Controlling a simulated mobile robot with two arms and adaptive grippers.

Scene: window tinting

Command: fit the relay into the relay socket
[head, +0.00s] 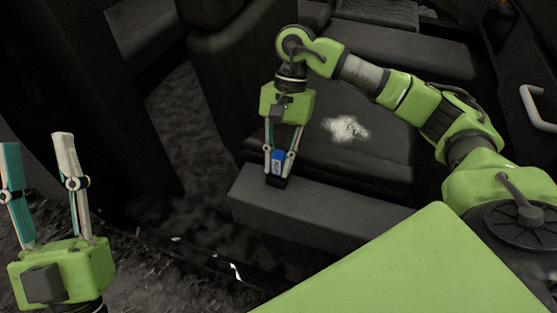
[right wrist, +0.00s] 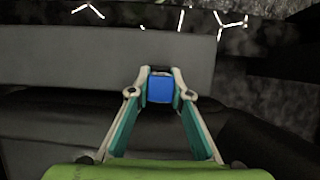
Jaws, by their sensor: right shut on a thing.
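The relay (head: 277,157) is a small blue block with a pale label. My right gripper (head: 278,164) is shut on it and points down over the end of a grey ledge. The blue relay also shows between the fingertips in the right wrist view (right wrist: 161,89). A small black block, which looks like the relay socket (head: 276,182), is directly under the relay at the ledge's edge. I cannot tell whether the relay is seated in it or just above it. My left gripper (head: 37,143) is open and empty at the far left, pointing up.
The grey ledge (head: 320,215) runs to the right in front of a dark seat (head: 350,150) with a pale patch (head: 346,129). White scraps (head: 235,270) lie on the dark floor. A grey handle (head: 537,108) is at the far right.

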